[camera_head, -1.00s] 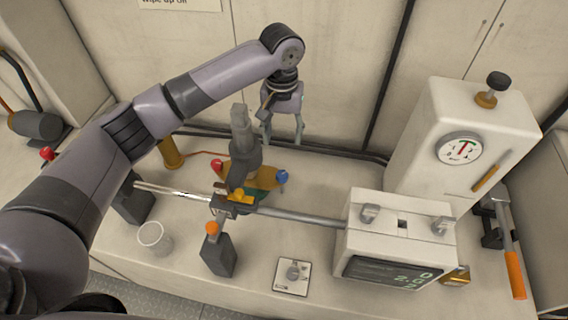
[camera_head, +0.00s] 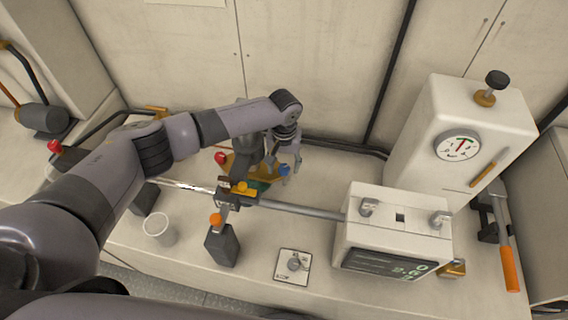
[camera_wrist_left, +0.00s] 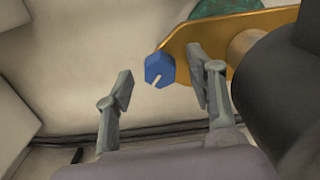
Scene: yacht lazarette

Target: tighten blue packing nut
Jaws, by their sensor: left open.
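The blue packing nut (camera_head: 284,170) sits at the right end of an orange-brown flange (camera_head: 240,164) on the shaft assembly. In the left wrist view the nut (camera_wrist_left: 160,70) is a blue hex with a pale slot, at the tip of the golden flange (camera_wrist_left: 220,32). My left gripper (camera_head: 291,172) has come down beside the nut. In the left wrist view its fingers (camera_wrist_left: 160,88) are spread, with the nut just beyond and between their tips; contact cannot be told. A red nut (camera_head: 220,157) is on the flange's other end. My right gripper is not in view.
A metal shaft (camera_head: 300,210) runs right into a white box with a display (camera_head: 400,225). A white cabinet with a gauge (camera_head: 457,146) stands behind it. A clear cup (camera_head: 159,229), a dark block with an orange knob (camera_head: 222,243) and a switch plate (camera_head: 292,266) are in front.

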